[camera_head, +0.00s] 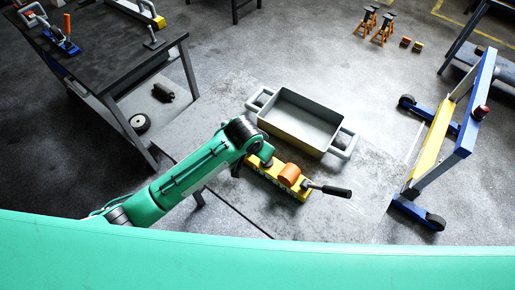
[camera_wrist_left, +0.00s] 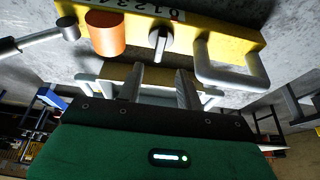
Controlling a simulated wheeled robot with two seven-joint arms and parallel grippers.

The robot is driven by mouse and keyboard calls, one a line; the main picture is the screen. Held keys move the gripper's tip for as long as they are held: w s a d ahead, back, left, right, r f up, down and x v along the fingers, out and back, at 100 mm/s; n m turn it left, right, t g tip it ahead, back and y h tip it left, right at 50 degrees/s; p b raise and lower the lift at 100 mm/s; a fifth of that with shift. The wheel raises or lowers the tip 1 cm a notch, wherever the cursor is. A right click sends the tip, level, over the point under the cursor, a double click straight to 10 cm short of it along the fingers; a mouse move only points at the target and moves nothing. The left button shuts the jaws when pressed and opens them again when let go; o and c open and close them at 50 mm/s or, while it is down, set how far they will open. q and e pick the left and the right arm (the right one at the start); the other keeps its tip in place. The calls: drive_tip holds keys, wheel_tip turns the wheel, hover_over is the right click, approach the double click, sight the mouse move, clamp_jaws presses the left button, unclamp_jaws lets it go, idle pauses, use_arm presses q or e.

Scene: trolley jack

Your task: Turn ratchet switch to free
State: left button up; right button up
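A yellow ratchet unit (camera_head: 262,178) lies on the grey table in front of the tray, with an orange cylinder (camera_head: 289,174) and a black-gripped lever (camera_head: 330,190) at its right end. In the left wrist view its yellow body (camera_wrist_left: 205,33) shows number marks and a small grey switch knob (camera_wrist_left: 160,42) between the orange cylinder (camera_wrist_left: 106,34) and a grey loop handle (camera_wrist_left: 236,74). My left gripper (camera_wrist_left: 159,72) is open, its two fingers apart and pointing at the unit. The knob appears just beyond the fingertips, not gripped. In the head view my left wrist partly hides the unit's left end. My right gripper is not in view.
A grey tray with two handles (camera_head: 264,128) stands behind the unit. A dark workbench (camera_head: 110,55) is at left. A blue and yellow wheeled frame (camera_head: 436,135) stands at right. Orange jack stands (camera_head: 383,29) are far back. The table's right part is clear.

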use_arm(q)
drive_tip(key=shift+b+v, duration=0.4)
drive_tip(key=shift+v, duration=2)
